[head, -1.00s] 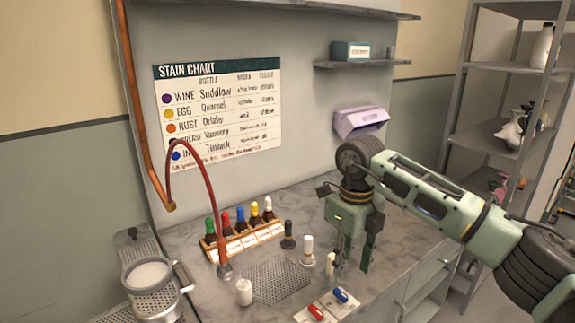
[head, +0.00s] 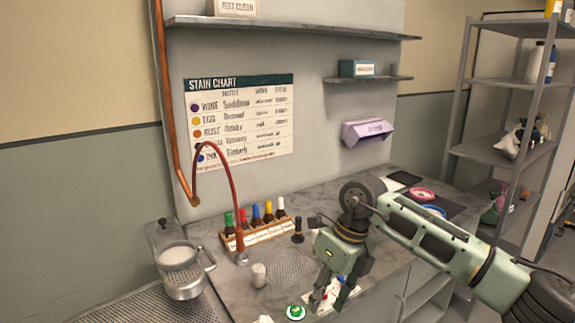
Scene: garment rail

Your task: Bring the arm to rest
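My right gripper (head: 331,298) hangs low over the front of the grey worktop (head: 375,205), its arm coming in from the right. Its two fingers point down and stand apart, with nothing clearly held between them. Behind and below the fingers is a white card (head: 322,300) with a red and a blue piece, partly hidden by them. I cannot tell whether the fingertips touch it. A green-and-white round item (head: 296,312) is just left of the fingers. My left gripper is not in view.
A rack of capped bottles (head: 258,234), a dark bottle (head: 298,231), a small white pot (head: 259,275) and a red hose (head: 238,200) stand left of the gripper. A metal cup (head: 180,270) is at far left. Shelving (head: 500,150) stands right.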

